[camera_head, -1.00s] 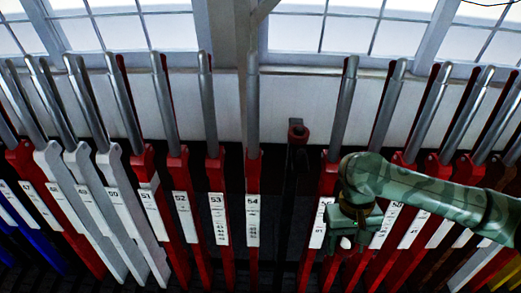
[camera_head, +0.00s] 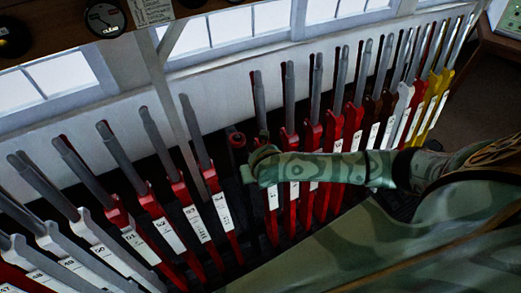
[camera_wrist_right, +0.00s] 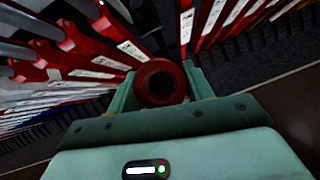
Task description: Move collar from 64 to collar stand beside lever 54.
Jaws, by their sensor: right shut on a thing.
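My right gripper (camera_wrist_right: 160,85) is shut on a red collar (camera_wrist_right: 161,80), a ring with a dark opening, held between its jaws in the right wrist view. In the head view, the right gripper (camera_head: 250,168) is at the collar stand, just right of it, and the held collar cannot be made out. The dark collar stand (camera_head: 232,163) has a red ringed top (camera_head: 238,140) and stands right of lever 54 (camera_head: 222,210). Whether the gripper touches the stand cannot be told. Lever 64 cannot be picked out by its number. My left gripper is not in view.
Red levers (camera_head: 318,120) stand close together right of the stand, with brown, white and yellow ones farther right. White levers (camera_head: 85,225) stand at the left. A shelf with a gauge (camera_head: 105,18) is above. The dark gap around the stand is narrow.

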